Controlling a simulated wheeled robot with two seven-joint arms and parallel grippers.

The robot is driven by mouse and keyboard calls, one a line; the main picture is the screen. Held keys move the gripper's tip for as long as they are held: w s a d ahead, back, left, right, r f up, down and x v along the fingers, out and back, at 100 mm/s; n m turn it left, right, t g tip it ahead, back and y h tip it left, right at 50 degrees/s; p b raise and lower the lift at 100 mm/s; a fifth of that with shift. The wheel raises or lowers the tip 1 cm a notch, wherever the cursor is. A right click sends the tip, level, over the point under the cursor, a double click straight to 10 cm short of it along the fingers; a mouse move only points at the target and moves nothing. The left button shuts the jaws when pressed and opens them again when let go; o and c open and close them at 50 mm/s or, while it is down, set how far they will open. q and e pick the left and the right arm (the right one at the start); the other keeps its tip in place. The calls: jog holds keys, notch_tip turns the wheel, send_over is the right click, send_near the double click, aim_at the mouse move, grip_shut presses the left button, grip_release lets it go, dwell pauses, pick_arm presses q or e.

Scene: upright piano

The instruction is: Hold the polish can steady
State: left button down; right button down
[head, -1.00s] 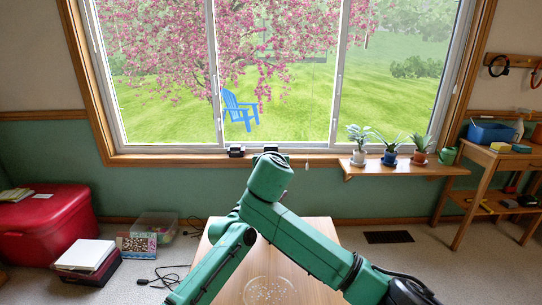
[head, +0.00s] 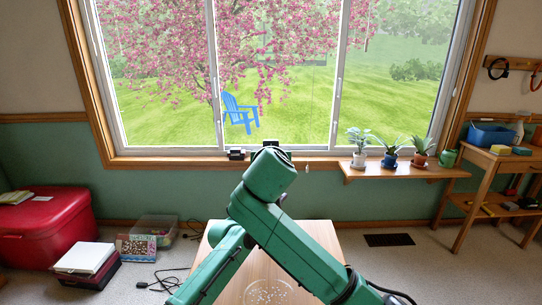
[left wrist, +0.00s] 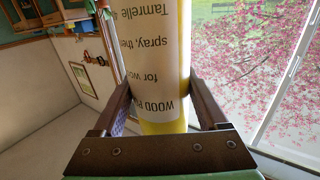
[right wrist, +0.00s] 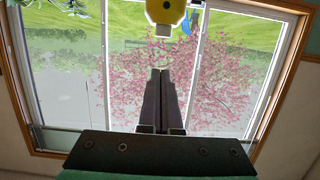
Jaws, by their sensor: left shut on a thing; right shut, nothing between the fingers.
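The polish can (left wrist: 155,55) is a cylinder with a cream label and a yellow band, and its print appears upside down in the left wrist view. My left gripper (left wrist: 160,85) is shut on it, with one finger on each side. The can's far end runs out of that view. My right gripper (right wrist: 160,72) is shut and empty, its fingers together. A yellow part (right wrist: 165,11) with a dark round spot and a pale nub shows just beyond its fingertips, apart from them; it may be the can. Neither gripper can be made out in the head view.
My green arm links cross in front of a wooden surface (head: 318,236) with a clear round dish (head: 268,292). A window fills the back. Potted plants stand on a shelf (head: 405,170) at right. A red chest (head: 50,235) and boxes are at left.

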jog(key=v, duration=0.6)
jog(key=shift+s+r, duration=0.15)
jog(key=shift+s, duration=0.05)
pick_arm(q)
jog(key=shift+f, duration=0.1)
dwell(0.8)
grip_release()
jog(key=shift+s, duration=0.1)
